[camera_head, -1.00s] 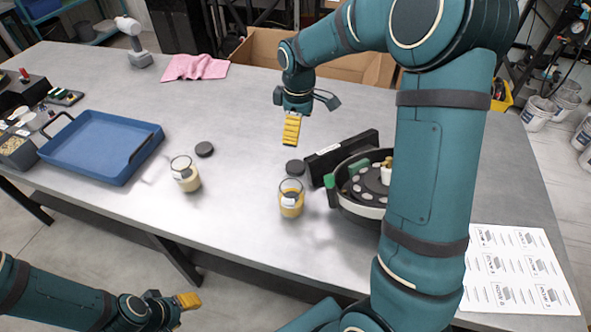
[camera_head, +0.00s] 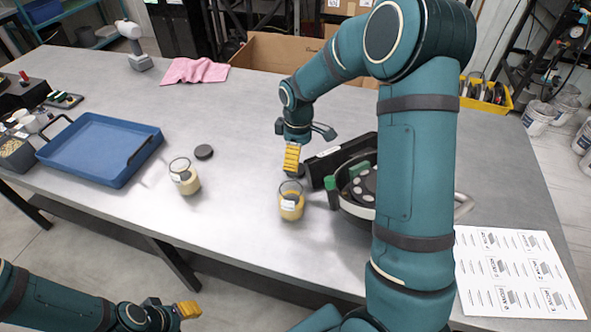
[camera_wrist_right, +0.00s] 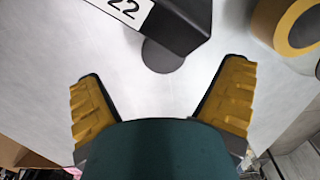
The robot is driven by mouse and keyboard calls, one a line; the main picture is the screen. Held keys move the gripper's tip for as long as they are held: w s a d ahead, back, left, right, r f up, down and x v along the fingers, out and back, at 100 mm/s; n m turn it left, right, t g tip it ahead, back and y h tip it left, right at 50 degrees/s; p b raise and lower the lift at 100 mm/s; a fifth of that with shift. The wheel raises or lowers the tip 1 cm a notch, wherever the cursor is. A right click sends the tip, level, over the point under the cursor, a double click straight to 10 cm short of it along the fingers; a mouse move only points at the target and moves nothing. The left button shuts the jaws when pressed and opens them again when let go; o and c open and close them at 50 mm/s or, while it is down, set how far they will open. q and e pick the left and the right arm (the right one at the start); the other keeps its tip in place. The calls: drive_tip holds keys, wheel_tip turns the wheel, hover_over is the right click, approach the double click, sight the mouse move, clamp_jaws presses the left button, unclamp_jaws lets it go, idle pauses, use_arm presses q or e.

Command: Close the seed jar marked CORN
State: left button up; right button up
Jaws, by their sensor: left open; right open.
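Two open glass jars with yellowish contents stand on the table in the head view: a left jar (camera_head: 184,178) and a right jar (camera_head: 291,203). Their labels are too small to read, so I cannot tell which is marked CORN. A dark round lid (camera_head: 204,152) lies behind the left jar. Another dark lid (camera_head: 295,171) lies behind the right jar; it shows in the right wrist view (camera_wrist_right: 162,57), partly hidden by a black box. My right gripper (camera_head: 291,158) is open above this lid, fingers pointing down. My left gripper (camera_head: 188,309) is open and empty, off the table's front edge.
The black box (camera_head: 345,153) and a round seed meter (camera_head: 352,205) stand right of the right jar, with a green-capped piece (camera_head: 332,190) between. The table between the jars is clear.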

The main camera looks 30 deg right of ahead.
drive_tip(key=f, duration=0.3)
drive_tip(key=f+b, duration=0.1)
drive_tip(key=f, duration=0.1)
drive_tip(key=shift+a+f, duration=0.15)
drive_tip(key=shift+a, duration=0.1)
drive_tip(key=shift+s, duration=0.1)
drive_tip(key=c, duration=0.9)
